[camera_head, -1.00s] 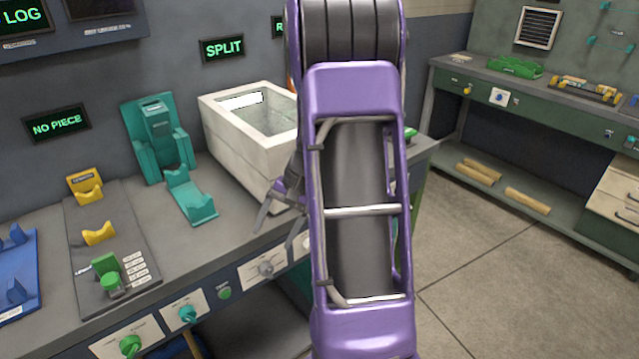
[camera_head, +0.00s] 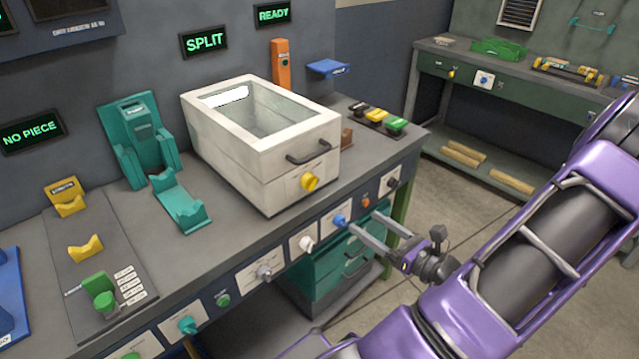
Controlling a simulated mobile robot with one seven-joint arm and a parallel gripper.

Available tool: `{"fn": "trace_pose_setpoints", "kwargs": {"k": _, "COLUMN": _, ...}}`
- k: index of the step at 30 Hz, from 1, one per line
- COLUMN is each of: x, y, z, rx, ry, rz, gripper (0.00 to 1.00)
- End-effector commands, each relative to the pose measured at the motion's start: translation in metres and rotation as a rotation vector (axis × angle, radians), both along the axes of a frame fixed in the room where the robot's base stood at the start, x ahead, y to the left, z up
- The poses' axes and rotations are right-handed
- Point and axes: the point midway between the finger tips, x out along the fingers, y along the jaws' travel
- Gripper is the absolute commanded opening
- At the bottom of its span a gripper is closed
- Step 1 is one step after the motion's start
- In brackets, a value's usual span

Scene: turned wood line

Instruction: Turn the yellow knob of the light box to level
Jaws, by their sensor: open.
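The light box (camera_head: 228,150) is a white box with a glass top and a dark handle on its front, standing on the grey bench. Its yellow knob (camera_head: 310,182) sits on the lower front face, on a pale plate whose marks are too small to read. My gripper (camera_head: 362,220) is open and empty, with its two fingers pointing up-left. It is to the right of and below the yellow knob in the picture, apart from it, over the bench's front edge. Nothing hides the knob.
The bench front (camera_head: 262,272) carries several knobs, including a blue knob (camera_head: 339,221) close to my fingers. A teal stand (camera_head: 140,145) is left of the box. A tray of coloured blocks (camera_head: 378,118) is at the right. The bench top before the box is bare.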

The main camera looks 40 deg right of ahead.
Motion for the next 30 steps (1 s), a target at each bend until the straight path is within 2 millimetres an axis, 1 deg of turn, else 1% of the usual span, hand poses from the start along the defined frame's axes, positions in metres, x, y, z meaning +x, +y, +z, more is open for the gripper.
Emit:
{"fn": "trace_pose_setpoints", "kwargs": {"k": 2, "x": 0.001, "y": -0.002, "z": -0.001, "rx": 0.01, "ry": -0.001, "rz": -0.015, "gripper": 0.81}}
{"fn": "trace_pose_setpoints", "kwargs": {"k": 5, "x": 0.013, "y": -0.001, "z": -0.001, "rx": 0.011, "ry": -0.002, "rz": -0.014, "gripper": 0.81}}
{"fn": "trace_pose_setpoints", "kwargs": {"k": 8, "x": 0.031, "y": 0.001, "z": -0.001, "rx": 0.011, "ry": -0.002, "rz": -0.011, "gripper": 0.81}}
{"fn": "trace_pose_setpoints", "kwargs": {"k": 21, "x": 0.127, "y": 0.009, "z": -0.002, "rx": 0.009, "ry": 0.001, "rz": -0.009, "gripper": 0.81}}
{"fn": "trace_pose_setpoints", "kwargs": {"k": 25, "x": 0.148, "y": 0.01, "z": -0.001, "rx": 0.007, "ry": 0.001, "rz": -0.01, "gripper": 0.81}}
{"fn": "trace_pose_setpoints", "kwargs": {"k": 30, "x": 0.166, "y": 0.011, "z": -0.001, "rx": 0.007, "ry": 0.001, "rz": -0.011, "gripper": 0.81}}
